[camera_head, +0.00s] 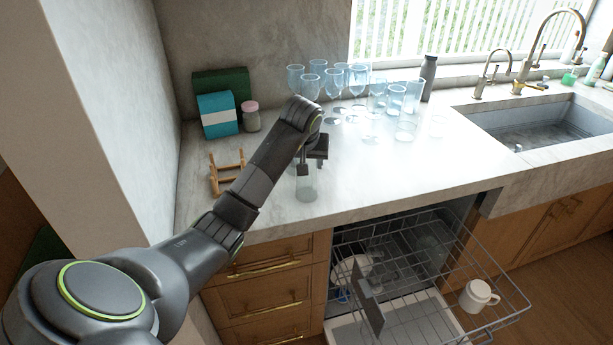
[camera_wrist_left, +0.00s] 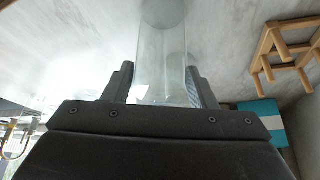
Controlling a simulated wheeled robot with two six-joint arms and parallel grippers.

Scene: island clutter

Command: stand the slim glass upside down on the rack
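A slim clear glass (camera_head: 306,187) is below my left gripper, near the front edge of the counter. My left gripper (camera_head: 314,158) points down over it. In the left wrist view the slim glass (camera_wrist_left: 162,65) runs between the two fingers of my left gripper (camera_wrist_left: 161,85), which lie close against its sides. I cannot tell which end of the glass is up or whether it touches the counter. A small wooden rack (camera_head: 228,180) with pegs stands on the counter to the left; it also shows in the wrist view (camera_wrist_left: 268,45). My right gripper is not visible.
Several stemmed glasses and tumblers (camera_head: 396,98) crowd the back of the counter, with a dark bottle (camera_head: 428,78). A teal box (camera_head: 217,115) and a pink-lidded jar (camera_head: 251,118) stand by the wall. An open dishwasher basket (camera_head: 500,290) holds a white mug (camera_head: 477,296).

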